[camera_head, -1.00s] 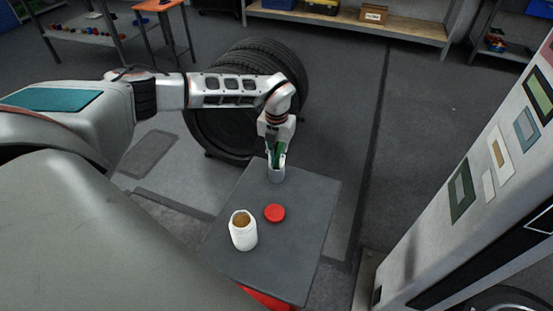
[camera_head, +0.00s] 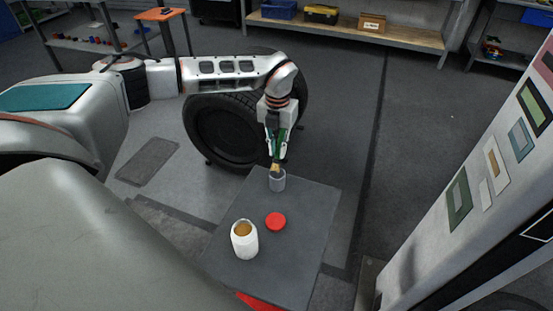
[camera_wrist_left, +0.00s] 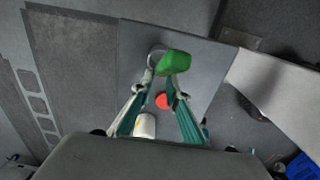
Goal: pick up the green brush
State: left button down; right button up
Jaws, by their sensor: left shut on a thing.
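The green brush (camera_head: 275,166) is in my left gripper (camera_head: 278,152), which is shut on it. In the head view its tan bristles point down at the mouth of the grey cup (camera_head: 277,182); I cannot tell whether the tip is clear of the rim. The upper part of the brush is mostly hidden by the fingers. In the left wrist view the green handle end (camera_wrist_left: 173,63) shows large between the fingers, with the cup rim (camera_wrist_left: 155,55) partly behind it. My right gripper is not in view.
The cup stands at the far end of a small grey table (camera_head: 310,215). A red lid (camera_head: 276,221) and an open white jar (camera_head: 244,240) with brown contents are nearer. A large tyre (camera_head: 225,132) stands behind. A pale cabinet (camera_head: 480,210) rises at the right.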

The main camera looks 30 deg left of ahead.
aim_at(277, 158)
pick_arm(q)
notch_tip(277, 158, up, 12)
jog(key=p, duration=0.1)
jog(key=shift+f, duration=0.15)
dwell(0.6)
